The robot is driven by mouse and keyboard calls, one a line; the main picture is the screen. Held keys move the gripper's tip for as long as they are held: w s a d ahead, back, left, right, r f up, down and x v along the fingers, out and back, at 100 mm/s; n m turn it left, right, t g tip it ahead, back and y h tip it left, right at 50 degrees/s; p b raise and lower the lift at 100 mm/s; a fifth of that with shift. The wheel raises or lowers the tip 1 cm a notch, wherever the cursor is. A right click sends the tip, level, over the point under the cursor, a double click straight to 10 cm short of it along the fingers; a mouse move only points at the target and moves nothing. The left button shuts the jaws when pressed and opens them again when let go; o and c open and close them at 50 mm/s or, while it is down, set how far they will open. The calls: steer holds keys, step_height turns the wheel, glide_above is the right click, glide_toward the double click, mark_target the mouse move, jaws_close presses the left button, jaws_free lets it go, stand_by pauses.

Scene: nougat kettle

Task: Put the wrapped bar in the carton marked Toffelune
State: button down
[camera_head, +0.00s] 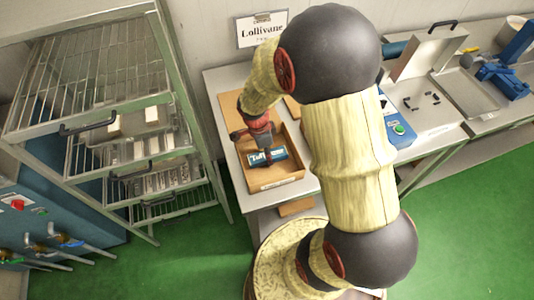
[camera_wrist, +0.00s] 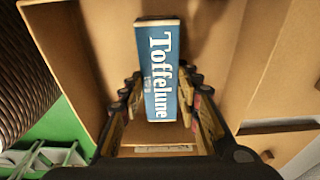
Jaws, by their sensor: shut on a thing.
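The wrapped bar (camera_wrist: 161,70) is a blue block with pale ends and "Toffelune" in white letters. It also shows in the head view (camera_head: 281,153), within the outline of an open cardboard carton (camera_head: 290,178). My gripper (camera_wrist: 160,82) is shut on the bar, with fingers along both long sides. In the head view my gripper (camera_head: 263,150) points down into the carton. The carton's wall (camera_wrist: 70,60) surrounds the bar in the wrist view. I cannot tell whether the bar touches the carton floor. The carton's front label is too small to read.
Another cardboard carton (camera_wrist: 275,60) adjoins on the right, mostly hidden by my arm in the head view. A "Lollivane" sign (camera_head: 262,30) hangs on the wall behind. A wire rack (camera_head: 110,120) stands left of the table. An open metal case (camera_head: 440,70) lies at right.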

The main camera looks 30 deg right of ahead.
steer(key=shift+f+b, duration=0.55)
steer(key=shift+b, duration=0.25)
stand_by(0.9)
steer(key=c, duration=1.2)
jaws_free()
steer(key=shift+o, duration=0.7)
steer(key=shift+o, duration=1.2)
steer(key=shift+r, duration=0.15)
steer(key=shift+r+p, duration=2.4)
steer(key=shift+r, duration=1.55)
